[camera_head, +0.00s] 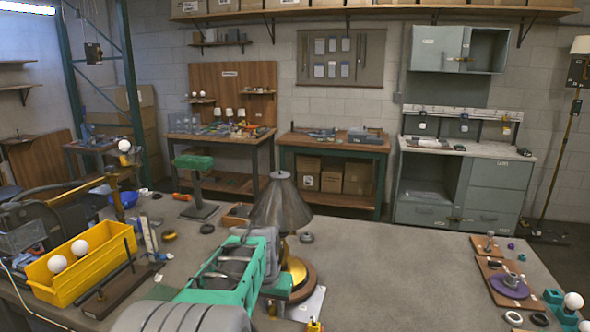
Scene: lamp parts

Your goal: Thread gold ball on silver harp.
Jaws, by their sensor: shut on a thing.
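A lamp with a dark metallic cone shade (283,205) stands upright near the middle of the grey table. Its brass foot (297,268) rests on a round wooden base below the shade. My gripper (262,240), grey and green, reaches in from the bottom and overlaps the lower left of the lamp. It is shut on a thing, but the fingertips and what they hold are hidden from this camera. I cannot make out the silver harp or the gold ball; the shade's top is too small to tell.
A yellow bin (82,262) with white balls stands at left, beside a dark wooden board (118,290). A green-topped stand (194,185) is behind left of the lamp. A wooden board with a purple disc (509,285) lies at right. The table between lamp and boards is mostly clear.

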